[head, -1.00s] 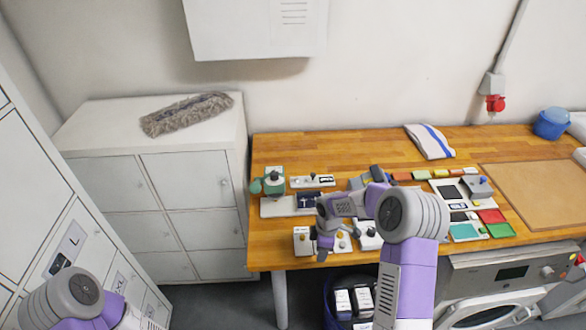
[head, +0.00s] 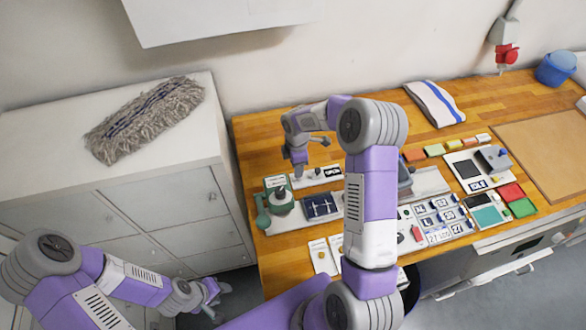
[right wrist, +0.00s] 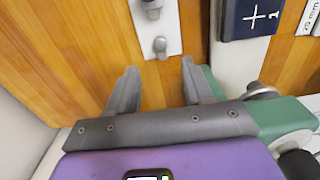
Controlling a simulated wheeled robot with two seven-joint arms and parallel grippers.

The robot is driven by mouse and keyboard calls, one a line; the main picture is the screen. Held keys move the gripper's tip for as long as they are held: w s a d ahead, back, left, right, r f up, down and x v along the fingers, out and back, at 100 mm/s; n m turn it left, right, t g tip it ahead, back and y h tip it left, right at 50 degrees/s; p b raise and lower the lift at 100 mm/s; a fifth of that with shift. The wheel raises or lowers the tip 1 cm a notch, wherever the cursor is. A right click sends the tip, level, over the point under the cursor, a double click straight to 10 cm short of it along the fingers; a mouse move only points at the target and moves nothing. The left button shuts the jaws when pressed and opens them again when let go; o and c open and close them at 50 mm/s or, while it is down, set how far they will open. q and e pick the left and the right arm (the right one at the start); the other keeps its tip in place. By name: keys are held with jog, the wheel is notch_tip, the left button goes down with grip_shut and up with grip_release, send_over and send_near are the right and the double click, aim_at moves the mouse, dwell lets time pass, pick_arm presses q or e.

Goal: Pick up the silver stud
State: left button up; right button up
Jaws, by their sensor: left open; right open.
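A small grey, silver-looking stud (right wrist: 160,46) stands on a white plate (right wrist: 170,28) in the right wrist view, just beyond the gap between my fingertips. A second grey knob (right wrist: 152,9) is farther up the same plate. In the head view this white plate (head: 318,177), with a black label, lies at the back left of the bench. My right gripper (right wrist: 160,70) is open and empty, above the bench at the near end of the plate. It also shows in the head view (head: 305,160). My left gripper (head: 212,297) is open, low beside the bench.
A green device (head: 281,202) stands close to my right gripper, beside a dark blue box (head: 321,206). Several cards and coloured trays lie to the right on the wooden bench (head: 255,135). A folded towel (head: 435,103) lies at the back. The bench's back left is clear.

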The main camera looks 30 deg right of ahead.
jog(key=f, duration=0.6)
jog(key=shift+s+d+f+p, duration=0.2)
jog(key=shift+d+p, duration=0.2)
grip_shut()
